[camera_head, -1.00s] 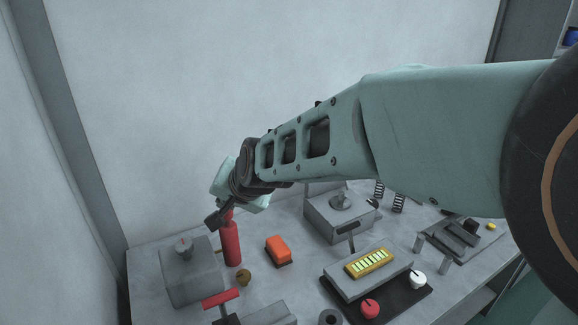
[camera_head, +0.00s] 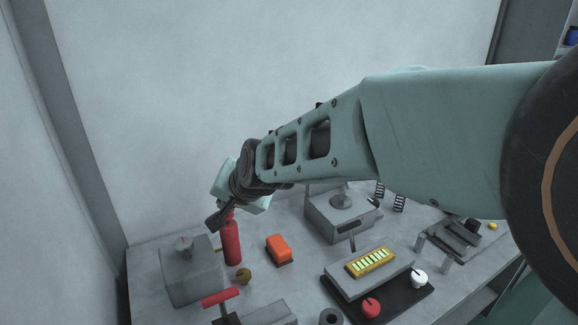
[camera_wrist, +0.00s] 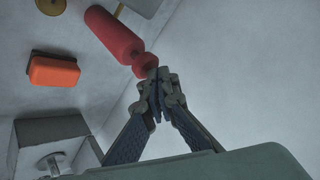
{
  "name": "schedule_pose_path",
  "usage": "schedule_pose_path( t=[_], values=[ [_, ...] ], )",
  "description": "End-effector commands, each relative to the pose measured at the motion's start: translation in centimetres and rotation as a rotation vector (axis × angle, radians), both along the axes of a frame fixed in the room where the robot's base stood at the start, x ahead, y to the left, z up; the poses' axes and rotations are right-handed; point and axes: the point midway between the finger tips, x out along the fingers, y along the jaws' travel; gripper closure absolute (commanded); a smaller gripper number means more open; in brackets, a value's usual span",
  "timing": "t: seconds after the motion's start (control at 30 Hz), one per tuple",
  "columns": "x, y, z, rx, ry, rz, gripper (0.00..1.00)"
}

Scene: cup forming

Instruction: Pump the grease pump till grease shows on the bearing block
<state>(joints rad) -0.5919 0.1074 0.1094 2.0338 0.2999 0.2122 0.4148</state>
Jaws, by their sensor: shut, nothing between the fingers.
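The grease pump is a red upright cylinder (camera_head: 231,243) at the left of the bench in the head view. It also shows in the wrist view (camera_wrist: 113,35), with a round red knob (camera_wrist: 145,65) at its top end. My gripper (camera_head: 222,217) is over the top of the pump. In the wrist view my gripper (camera_wrist: 157,85) is shut and empty, its fingertips at the knob; I cannot tell if they press on it. The bearing block seems to be the grey block (camera_head: 190,272) left of the pump, with a knob-like fitting on top. I see no clear grease on it.
An orange box (camera_head: 279,249) lies right of the pump, and a small brass knob (camera_head: 244,276) in front.

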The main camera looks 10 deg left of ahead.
Motion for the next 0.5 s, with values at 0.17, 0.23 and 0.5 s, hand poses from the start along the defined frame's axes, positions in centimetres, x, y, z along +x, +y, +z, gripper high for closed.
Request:
schedule_pose_path(
  t=[0.17, 0.23, 0.5],
  values=[
    [-0.05, -0.01, -0.39, -0.001, 0.002, 0.001, 1.0],
    [-0.05, -0.01, -0.49, -0.001, 0.002, 0.001, 1.0],
    [-0.08, -0.01, -0.86, -0.002, 0.003, 0.001, 1.0]
  ],
)
